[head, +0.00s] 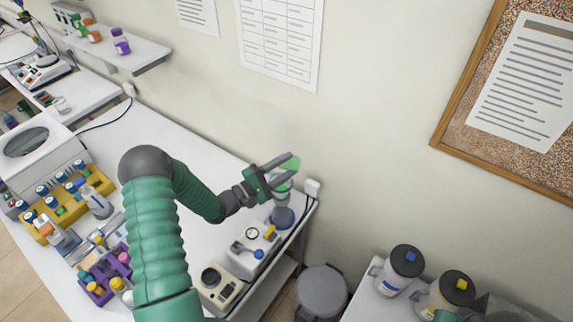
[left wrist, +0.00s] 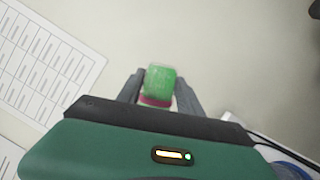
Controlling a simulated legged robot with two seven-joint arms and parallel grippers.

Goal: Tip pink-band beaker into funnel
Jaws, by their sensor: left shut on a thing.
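My left gripper (head: 283,171) is shut on the pink-band beaker (head: 291,163), high over the far right end of the bench. In the left wrist view the beaker (left wrist: 160,82) sits between the two fingers (left wrist: 158,92), showing green contents and a pink band at the gripper side. In the head view the beaker looks tilted, and the fingers partly cover it. Just below it a pale, funnel-like top sits on a blue-grey flask (head: 283,216); the gripper partly hides this top, so I cannot tell whether they touch.
A pump-like unit with a gauge (head: 252,246) and a beige device (head: 217,287) stand near the flask. A yellow rack (head: 67,208) and a purple rack (head: 104,272) are at the left. The middle of the white bench (head: 150,130) is clear. The wall is close behind.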

